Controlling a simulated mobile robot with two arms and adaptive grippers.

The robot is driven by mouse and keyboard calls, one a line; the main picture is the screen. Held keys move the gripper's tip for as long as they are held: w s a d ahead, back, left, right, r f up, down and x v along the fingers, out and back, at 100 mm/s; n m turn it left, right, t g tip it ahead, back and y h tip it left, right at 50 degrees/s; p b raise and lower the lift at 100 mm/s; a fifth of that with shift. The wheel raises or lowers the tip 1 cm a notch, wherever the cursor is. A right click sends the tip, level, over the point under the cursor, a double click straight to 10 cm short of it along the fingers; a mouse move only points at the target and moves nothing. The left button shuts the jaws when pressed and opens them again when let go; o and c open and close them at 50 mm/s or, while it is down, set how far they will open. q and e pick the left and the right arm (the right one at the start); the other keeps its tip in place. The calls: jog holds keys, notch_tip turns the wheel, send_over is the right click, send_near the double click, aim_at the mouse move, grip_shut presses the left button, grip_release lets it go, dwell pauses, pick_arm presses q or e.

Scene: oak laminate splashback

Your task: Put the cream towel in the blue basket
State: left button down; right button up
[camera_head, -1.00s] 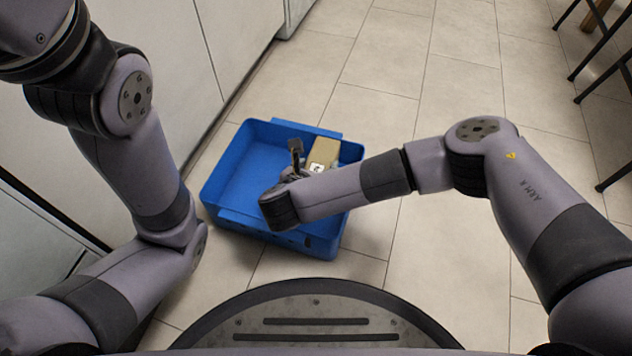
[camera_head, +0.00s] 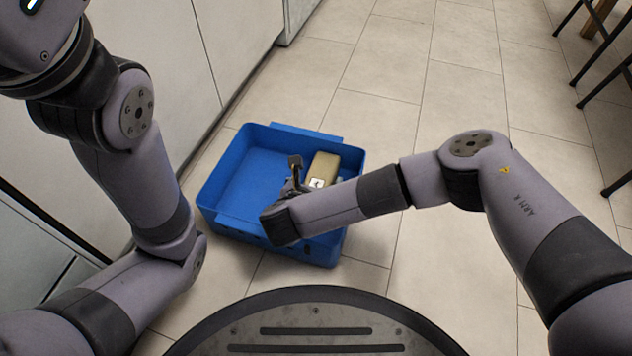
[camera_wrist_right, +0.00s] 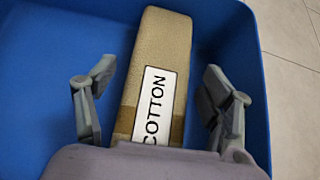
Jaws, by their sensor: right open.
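The cream towel, a tan folded block (camera_head: 324,168) with a white label, lies inside the blue basket (camera_head: 232,172), by its right wall. In the right wrist view the towel (camera_wrist_right: 163,45) has a "COTTON" label and a darker band, and the basket (camera_wrist_right: 60,40) surrounds it. My right gripper (camera_wrist_right: 158,78) is open, one finger on each side of the towel's near part, with gaps between. In the head view my right gripper (camera_head: 298,178) is over the basket, partly hidden by its wrist. My left gripper is out of view.
The basket stands on a tiled floor (camera_head: 440,240), close to pale cabinet fronts (camera_head: 150,60) on the left. Dark stool or chair legs (camera_head: 590,60) are at the upper right. The floor right of the basket is clear.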

jog(key=p+v, duration=0.8)
jog(key=v, duration=0.4)
dwell(0.5)
